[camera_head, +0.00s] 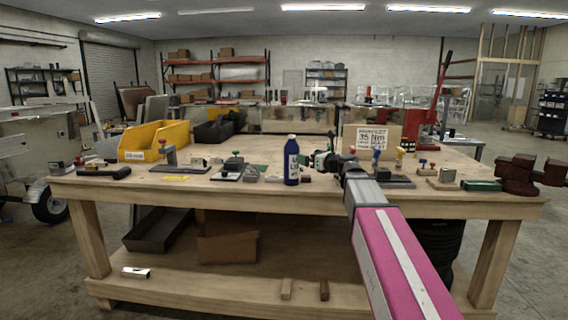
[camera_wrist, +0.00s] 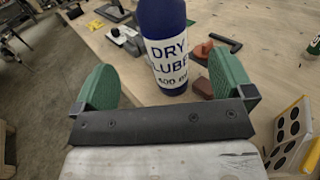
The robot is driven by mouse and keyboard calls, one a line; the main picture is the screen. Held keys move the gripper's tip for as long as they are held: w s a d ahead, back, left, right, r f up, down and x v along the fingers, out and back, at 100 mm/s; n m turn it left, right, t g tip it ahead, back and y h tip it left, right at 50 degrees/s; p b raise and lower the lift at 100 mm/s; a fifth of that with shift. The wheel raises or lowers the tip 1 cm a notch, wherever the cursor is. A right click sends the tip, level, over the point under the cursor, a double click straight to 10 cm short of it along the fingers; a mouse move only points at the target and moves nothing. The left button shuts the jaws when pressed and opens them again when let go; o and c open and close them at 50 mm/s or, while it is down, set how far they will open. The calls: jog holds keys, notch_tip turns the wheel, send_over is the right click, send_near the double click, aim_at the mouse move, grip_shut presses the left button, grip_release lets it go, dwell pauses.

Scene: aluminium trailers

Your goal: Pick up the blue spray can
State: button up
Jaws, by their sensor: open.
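My gripper (camera_head: 326,160) is just right of the can in the head view. In the wrist view my gripper (camera_wrist: 162,88) has its two green finger pads wide apart, with the can between and beyond them. No contact with the can is visible.
The wooden workbench (camera_head: 262,205) holds several small tools and blocks around the can. A yellow bin (camera_head: 155,140) stands at the back left. A cardboard sign (camera_head: 366,141) stands behind my arm. A red vise (camera_head: 522,175) is at the right end.

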aim_at(292, 151)
jog(key=x, duration=1)
jog(key=shift+w+a+f, duration=0.1)
jog(key=shift+w+a, duration=0.05)
jog(key=shift+w, duration=0.25)
jog(key=c, duration=1.6)
jog(key=shift+o, duration=0.2)
